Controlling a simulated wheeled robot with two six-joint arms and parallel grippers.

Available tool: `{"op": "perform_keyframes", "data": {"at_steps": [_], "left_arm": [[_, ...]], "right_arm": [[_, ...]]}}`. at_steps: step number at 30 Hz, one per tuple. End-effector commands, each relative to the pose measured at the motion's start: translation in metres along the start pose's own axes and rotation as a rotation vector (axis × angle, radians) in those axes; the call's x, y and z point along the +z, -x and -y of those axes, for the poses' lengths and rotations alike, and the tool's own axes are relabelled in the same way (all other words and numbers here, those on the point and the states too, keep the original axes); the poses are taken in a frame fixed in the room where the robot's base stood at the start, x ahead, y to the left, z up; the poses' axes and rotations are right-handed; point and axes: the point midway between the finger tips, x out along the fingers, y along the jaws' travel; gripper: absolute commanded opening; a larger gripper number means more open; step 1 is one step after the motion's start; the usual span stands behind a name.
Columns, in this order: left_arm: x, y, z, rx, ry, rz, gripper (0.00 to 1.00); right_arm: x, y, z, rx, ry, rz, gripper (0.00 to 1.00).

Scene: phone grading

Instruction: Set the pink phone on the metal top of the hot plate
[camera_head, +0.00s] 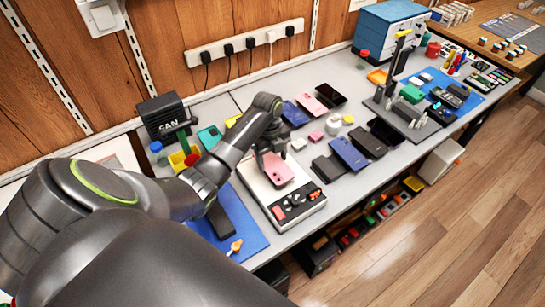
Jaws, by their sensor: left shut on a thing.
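A pink phone (279,172) is at the hot plate (257,193), a light box with a dark front panel of dark and red controls. My left gripper (268,157) is shut on the pink phone at its far end, over the plate's top. The phone covers much of that top, and I cannot tell whether it touches the metal or hangs just above it. Another pink phone (312,104) lies farther back on the bench. My right gripper is not in view.
A blue phone (349,153) and several dark phones lie to the right of the hot plate. A blue mat (250,237) is to its left. A power strip (246,42) runs along the wall. A phone stand (398,68) rises at the back right.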

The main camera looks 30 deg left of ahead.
Motion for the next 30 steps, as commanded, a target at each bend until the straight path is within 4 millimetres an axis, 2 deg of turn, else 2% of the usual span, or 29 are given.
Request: {"op": "perform_keyframes", "data": {"at_steps": [30], "left_arm": [[0.0006, -0.0054, 0.0003, -0.001, -0.001, 0.0, 0.37]], "right_arm": [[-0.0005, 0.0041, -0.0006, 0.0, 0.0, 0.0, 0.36]]}}
